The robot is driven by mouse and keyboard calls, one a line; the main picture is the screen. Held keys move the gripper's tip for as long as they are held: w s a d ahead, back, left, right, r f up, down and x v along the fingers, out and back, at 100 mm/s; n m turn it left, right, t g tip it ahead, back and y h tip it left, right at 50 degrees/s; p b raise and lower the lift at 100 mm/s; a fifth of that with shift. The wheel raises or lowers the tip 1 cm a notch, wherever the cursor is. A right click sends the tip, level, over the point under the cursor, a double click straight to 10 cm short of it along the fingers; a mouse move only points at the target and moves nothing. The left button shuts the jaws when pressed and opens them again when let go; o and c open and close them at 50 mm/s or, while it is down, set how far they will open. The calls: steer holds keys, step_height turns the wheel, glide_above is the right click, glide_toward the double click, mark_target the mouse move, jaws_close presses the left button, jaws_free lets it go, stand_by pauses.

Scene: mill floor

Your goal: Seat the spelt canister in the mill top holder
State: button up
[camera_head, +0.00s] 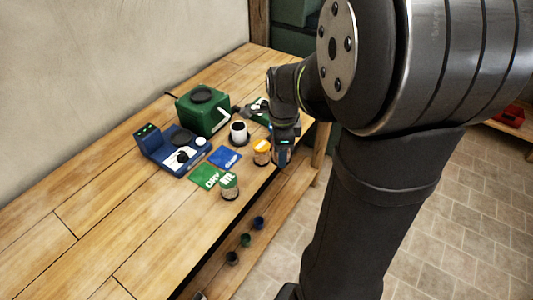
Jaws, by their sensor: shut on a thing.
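My gripper (283,150) points down at the right front edge of the bench. It is shut on a small bluish thing, mostly hidden, whose label I cannot read. A canister with an orange top (262,151) stands just left of my gripper; its lettering is too small to read. A canister with a green top marked RYE (229,186) stands nearer the front edge. A green boxy machine (203,112) with a dark round holder (202,94) on top stands at the back; it looks like the mill. I see nothing seated in that holder.
A blue device (168,152) with a dark disc stands left of the green machine. A green card (206,176) and a blue card (225,158) lie flat. Small cups (245,240) sit on the lower shelf. The bench's left is clear.

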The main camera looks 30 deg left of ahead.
steer(key=shift+w+r, duration=0.25)
steer(key=shift+w, duration=0.05)
steer(key=w+a+r+n, duration=0.1)
steer(key=w+a+r, duration=0.15)
steer(key=a, duration=0.65)
steer(key=w+a+r+n, duration=0.15)
steer(key=w+a, duration=0.25)
steer(key=a, duration=0.6)
steer(key=w+a+r+n, duration=0.1)
steer(key=w+a+r, duration=0.2)
steer(key=a, duration=0.6)
steer(key=s+a+r, duration=0.1)
steer(key=s+a, duration=0.1)
steer(key=a, duration=0.7)
steer(key=shift+n, duration=0.45)
steer(key=shift+d+f, duration=0.15)
steer(key=shift+f, duration=2.6)
steer(key=shift+s+f, duration=0.1)
steer(key=shift+f, duration=0.3)
steer(key=shift+r, duration=0.3)
steer(key=shift+r, duration=0.5)
steer(key=shift+f, duration=0.5)
